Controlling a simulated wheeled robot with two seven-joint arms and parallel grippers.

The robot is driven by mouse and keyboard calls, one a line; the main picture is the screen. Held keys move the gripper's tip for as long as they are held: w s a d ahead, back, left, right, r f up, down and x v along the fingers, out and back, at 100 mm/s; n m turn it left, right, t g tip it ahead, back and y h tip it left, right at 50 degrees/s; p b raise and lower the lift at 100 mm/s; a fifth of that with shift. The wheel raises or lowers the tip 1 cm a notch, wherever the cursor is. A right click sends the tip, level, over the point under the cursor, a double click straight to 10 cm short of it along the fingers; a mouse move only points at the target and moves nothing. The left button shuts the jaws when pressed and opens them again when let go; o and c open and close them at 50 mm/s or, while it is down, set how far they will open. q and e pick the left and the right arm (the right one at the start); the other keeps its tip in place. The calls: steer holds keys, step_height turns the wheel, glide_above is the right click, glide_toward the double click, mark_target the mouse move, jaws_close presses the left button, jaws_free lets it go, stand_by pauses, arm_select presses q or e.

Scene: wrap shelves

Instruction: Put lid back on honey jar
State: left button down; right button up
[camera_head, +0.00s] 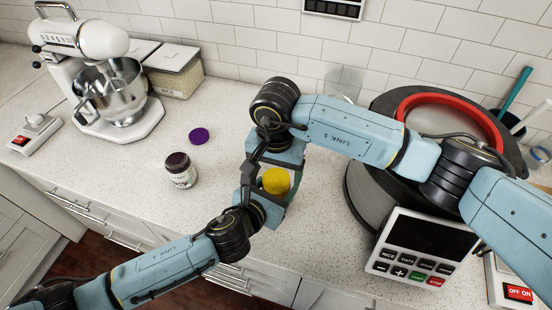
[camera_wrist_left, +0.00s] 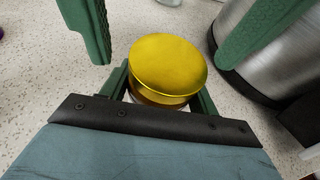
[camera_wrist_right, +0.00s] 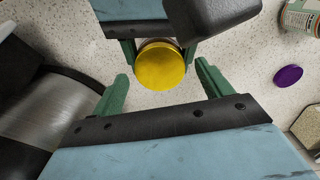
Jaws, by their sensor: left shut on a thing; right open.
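The honey jar (camera_wrist_left: 160,99) is amber below a yellow lid (camera_wrist_left: 168,62). The lid covers the jar's top; I cannot tell whether it is fully seated. The lid also shows in the head view (camera_head: 275,181) and the right wrist view (camera_wrist_right: 160,66). My left gripper (camera_head: 263,194) is shut on the jar and holds it near the front of the counter, the jar's body largely hidden. My right gripper (camera_wrist_right: 161,70) is open, its fingers spread on either side of the lid and apart from it.
A dark jar (camera_head: 180,172) and a loose purple lid (camera_head: 199,136) are on the counter at left. A stand mixer (camera_head: 100,80) and a rice container (camera_head: 175,75) stand behind. A large cooker (camera_head: 372,190) is close on the right. A clear glass (camera_head: 343,83) stands at the back.

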steer(key=shift+f, duration=0.55)
steer(key=c, duration=1)
steer(key=m, duration=0.9)
steer(key=shift+m, duration=0.4)
steer(key=o, duration=1.1)
